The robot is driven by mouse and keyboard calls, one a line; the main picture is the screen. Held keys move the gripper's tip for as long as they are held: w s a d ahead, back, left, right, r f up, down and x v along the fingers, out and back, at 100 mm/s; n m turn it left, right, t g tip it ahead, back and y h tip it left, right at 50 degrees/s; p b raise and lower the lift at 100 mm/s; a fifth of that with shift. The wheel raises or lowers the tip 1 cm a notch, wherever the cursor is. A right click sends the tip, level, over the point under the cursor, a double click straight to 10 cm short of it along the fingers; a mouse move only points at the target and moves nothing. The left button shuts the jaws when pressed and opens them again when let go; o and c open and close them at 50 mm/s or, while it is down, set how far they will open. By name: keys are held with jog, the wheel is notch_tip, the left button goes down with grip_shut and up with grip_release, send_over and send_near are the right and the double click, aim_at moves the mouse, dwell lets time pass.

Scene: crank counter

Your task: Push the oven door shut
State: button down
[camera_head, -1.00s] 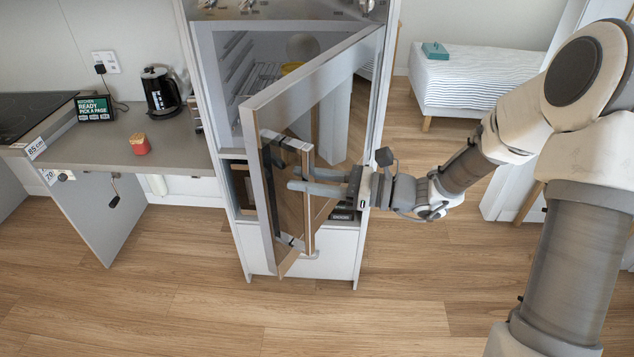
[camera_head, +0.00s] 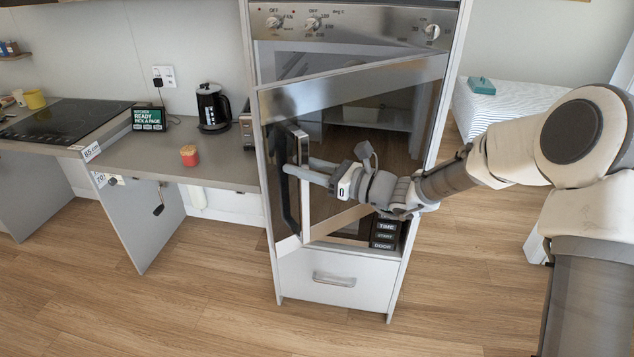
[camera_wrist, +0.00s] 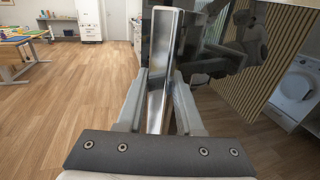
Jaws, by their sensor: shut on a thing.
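The oven door (camera_head: 352,99) is ajar in the head view, a glass panel in a steel frame, with its free edge at the left and its right side by the cabinet. A slice of the oven cavity (camera_head: 310,66) shows above it. The upright handle (camera_head: 289,205) is near the free edge. My gripper (camera_head: 298,166) is in front of the door, with its fingers pointing left at the handle. In the wrist view my gripper (camera_wrist: 159,80) is shut on an upright metal bar (camera_wrist: 160,60), which looks like the handle. The dark glass is to its right.
A control panel with knobs (camera_head: 312,23) is above the oven, and a white drawer (camera_head: 334,279) is below. Wooden floor is clear in front.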

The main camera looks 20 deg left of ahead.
aim_at(315, 156)
jog(key=w+a+m+t+h+b, duration=0.2)
jog(key=w+a+m+t+b, duration=0.2)
jog(key=w+a, duration=0.9)
jog(key=shift+w+m+t+h+b, duration=0.3)
jog(key=shift+w+t+b, duration=0.3)
jog(key=shift+t+b, duration=1)
jog(key=shift+g+b, duration=0.3)
jog(key=shift+d, duration=0.1)
jog(key=c, duration=0.6)
grip_release()
jog(key=shift+c, duration=0.2)
jog(key=shift+s, duration=0.15)
jog(key=b+v, duration=0.2)
jog(key=v, duration=1.4)
jog(key=shift+d, duration=0.3)
jog(key=shift+s+d, duration=0.25)
